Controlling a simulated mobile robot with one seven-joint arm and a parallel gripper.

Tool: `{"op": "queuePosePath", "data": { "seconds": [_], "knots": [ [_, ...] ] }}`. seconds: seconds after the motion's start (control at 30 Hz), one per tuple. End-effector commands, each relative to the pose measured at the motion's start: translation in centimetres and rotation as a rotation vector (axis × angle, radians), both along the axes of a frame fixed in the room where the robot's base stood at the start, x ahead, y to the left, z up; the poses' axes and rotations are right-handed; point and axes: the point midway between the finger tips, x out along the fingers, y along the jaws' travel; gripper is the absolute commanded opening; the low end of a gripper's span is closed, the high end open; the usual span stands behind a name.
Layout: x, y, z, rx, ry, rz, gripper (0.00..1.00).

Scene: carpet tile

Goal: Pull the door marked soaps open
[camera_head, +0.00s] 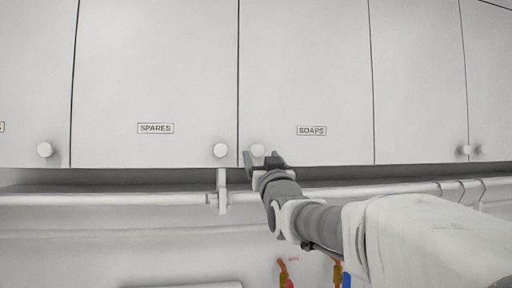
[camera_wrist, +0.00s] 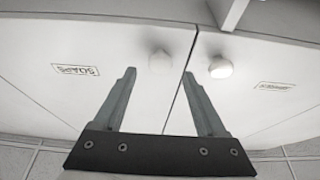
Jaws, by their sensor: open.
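The soaps door (camera_head: 305,70) is a flat white wall-cabinet door, shut, with a SOAPS label (camera_head: 311,130). Its round white knob (camera_head: 257,150) is at the lower left corner. My gripper (camera_head: 260,159) is open just below and in front of this knob. In the wrist view, which is turned over, the soaps knob (camera_wrist: 160,61) shows between and slightly beyond the open fingertips (camera_wrist: 158,74). The SOAPS label (camera_wrist: 75,70) is upside down at left. I cannot tell how much gap is left between fingers and knob.
The spares door (camera_head: 155,70) is shut to the left; its knob (camera_head: 221,150) is close beside the soaps knob and also shows in the wrist view (camera_wrist: 220,68). A white rail (camera_head: 120,199) runs below the cabinets. Coloured items (camera_head: 285,273) hang lower down.

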Motion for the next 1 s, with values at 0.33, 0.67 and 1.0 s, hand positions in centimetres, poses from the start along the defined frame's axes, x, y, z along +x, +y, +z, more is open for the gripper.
{"op": "queuePosePath", "data": {
  "seconds": [0.33, 0.67, 1.0],
  "knots": [
    [2.8, 0.5, 1.2, 0.0, 0.002, -0.001, 0.74],
    [2.9, 0.6, 1.2, 0.0, 0.001, 0.0, 0.7],
    [2.9, 0.6, 1.2, 0.0, 0.001, 0.0, 0.09]
  ]
}}
